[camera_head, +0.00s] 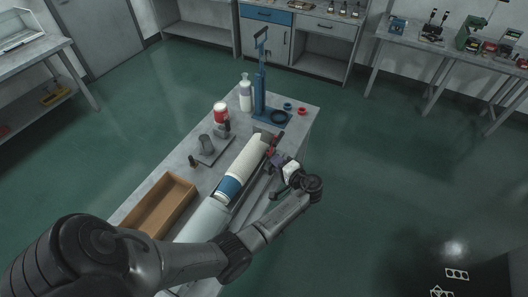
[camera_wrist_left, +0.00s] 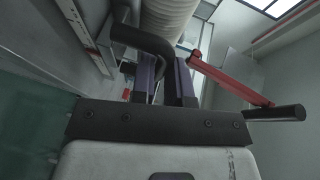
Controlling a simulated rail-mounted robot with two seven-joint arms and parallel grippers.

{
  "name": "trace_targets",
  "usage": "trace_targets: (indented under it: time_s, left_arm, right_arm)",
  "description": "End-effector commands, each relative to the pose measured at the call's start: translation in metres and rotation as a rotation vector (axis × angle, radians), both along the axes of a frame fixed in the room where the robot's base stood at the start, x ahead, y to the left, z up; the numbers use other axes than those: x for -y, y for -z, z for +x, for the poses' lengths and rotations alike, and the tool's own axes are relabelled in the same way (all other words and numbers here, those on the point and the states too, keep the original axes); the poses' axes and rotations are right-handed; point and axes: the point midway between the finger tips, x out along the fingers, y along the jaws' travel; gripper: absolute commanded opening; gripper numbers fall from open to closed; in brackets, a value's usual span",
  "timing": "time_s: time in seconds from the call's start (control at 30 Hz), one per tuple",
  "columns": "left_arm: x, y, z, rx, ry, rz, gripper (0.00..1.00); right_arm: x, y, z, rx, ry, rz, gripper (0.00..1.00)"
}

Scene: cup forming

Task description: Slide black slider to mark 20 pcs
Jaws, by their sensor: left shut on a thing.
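My left gripper (camera_head: 277,158) is at the right side of the bench, beside the far end of a long white stack of cups (camera_head: 246,162). In the left wrist view its two purple-faced fingers (camera_wrist_left: 165,82) are shut on a black bent bar (camera_wrist_left: 142,38), which looks like the black slider. The bar comes in from the upper left and turns down between the fingers. A pale strip (camera_wrist_left: 78,28) with small dark marks runs at upper left; no 20 pcs mark is readable. In the head view the slider is hidden by the gripper. My right gripper is not in view.
A red lever (camera_wrist_left: 230,80) with a black handle (camera_wrist_left: 276,114) lies close right of the fingers. On the bench are a brown tray (camera_head: 160,205), a blue press (camera_head: 261,95), a white bottle (camera_head: 245,95) and a red-and-white can (camera_head: 221,113). Green floor right of the bench is clear.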

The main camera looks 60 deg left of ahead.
Motion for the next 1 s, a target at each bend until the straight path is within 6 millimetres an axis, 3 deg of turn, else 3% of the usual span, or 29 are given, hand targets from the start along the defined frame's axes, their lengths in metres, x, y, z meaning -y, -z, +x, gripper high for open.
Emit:
trace_targets:
  time_s: [0.1, 0.37, 0.4, 0.5, 0.77, 1.0]
  left_arm:
    - [0.009, -0.001, 0.001, 0.003, 0.009, 0.002, 0.0]
    - [0.009, -0.001, 0.001, 0.003, 0.009, 0.003, 0.0]
    - [0.009, -0.001, 0.001, 0.003, 0.009, 0.003, 0.18]
    - [0.009, -0.001, 0.001, 0.002, 0.01, 0.002, 0.25]
    - [0.011, 0.0, 0.001, 0.002, 0.011, 0.001, 0.25]
    - [0.041, -0.004, 0.005, 0.005, 0.014, -0.001, 0.25]
  right_arm:
    - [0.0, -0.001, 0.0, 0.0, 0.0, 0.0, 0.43]
    - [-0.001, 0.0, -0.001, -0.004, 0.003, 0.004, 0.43]
    - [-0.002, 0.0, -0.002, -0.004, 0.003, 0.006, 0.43]
    - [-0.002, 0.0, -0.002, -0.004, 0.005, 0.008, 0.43]
    - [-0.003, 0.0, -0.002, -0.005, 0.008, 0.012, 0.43]
    - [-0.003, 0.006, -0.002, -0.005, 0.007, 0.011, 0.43]
